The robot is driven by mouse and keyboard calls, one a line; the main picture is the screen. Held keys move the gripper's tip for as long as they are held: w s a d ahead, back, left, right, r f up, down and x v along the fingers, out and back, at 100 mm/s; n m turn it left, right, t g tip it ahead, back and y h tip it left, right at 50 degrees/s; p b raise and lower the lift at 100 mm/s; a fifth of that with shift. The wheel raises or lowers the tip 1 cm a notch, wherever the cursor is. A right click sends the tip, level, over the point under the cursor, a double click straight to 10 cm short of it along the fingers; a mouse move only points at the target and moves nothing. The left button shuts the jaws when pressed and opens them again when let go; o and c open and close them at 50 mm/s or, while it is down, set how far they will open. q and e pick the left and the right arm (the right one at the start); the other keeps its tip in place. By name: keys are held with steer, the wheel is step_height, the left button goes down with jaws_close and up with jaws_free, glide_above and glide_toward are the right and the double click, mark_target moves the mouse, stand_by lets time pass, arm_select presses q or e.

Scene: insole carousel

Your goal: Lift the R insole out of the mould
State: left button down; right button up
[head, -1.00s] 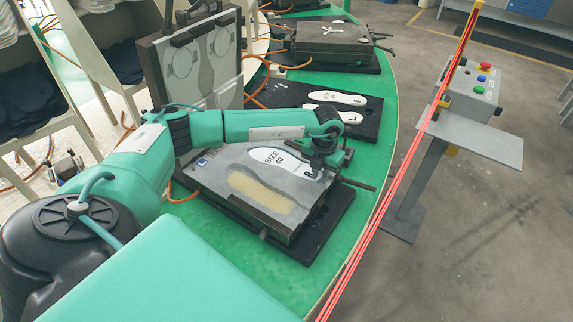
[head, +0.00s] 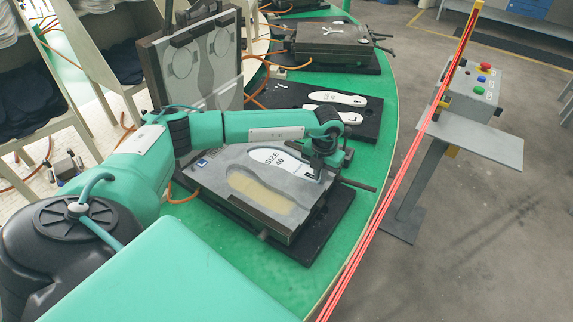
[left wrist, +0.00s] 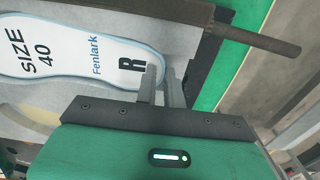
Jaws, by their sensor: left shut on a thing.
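The R insole (head: 264,158) is white, marked SIZE 40, and lies at its side of the open grey mould (head: 218,168). In the left wrist view the insole (left wrist: 85,58) shows a pale blue edge, the name Fenlark and a large R near its end. My left gripper (head: 313,172) is at that end, at the mould's right side. In the left wrist view its two fingers (left wrist: 161,88) are close together, shut on the insole's end by the R. Whether the whole insole is clear of its cavity cannot be told. My right gripper is not in view.
The mould's other cavity (head: 262,192) holds a yellowish surface. The raised lid (head: 205,65) stands behind. A black tray (head: 368,128) with two white insoles lies beyond, then another closed mould (head: 332,38). A control box (head: 474,88) stands to the right.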

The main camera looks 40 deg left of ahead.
arm_select(q)
steer(key=shift+r, duration=0.15)
stand_by(0.4)
steer(key=shift+r+p, duration=0.7)
steer(key=shift+r, duration=0.35)
steer(key=shift+r+p, duration=0.7)
steer(key=shift+r, duration=0.7)
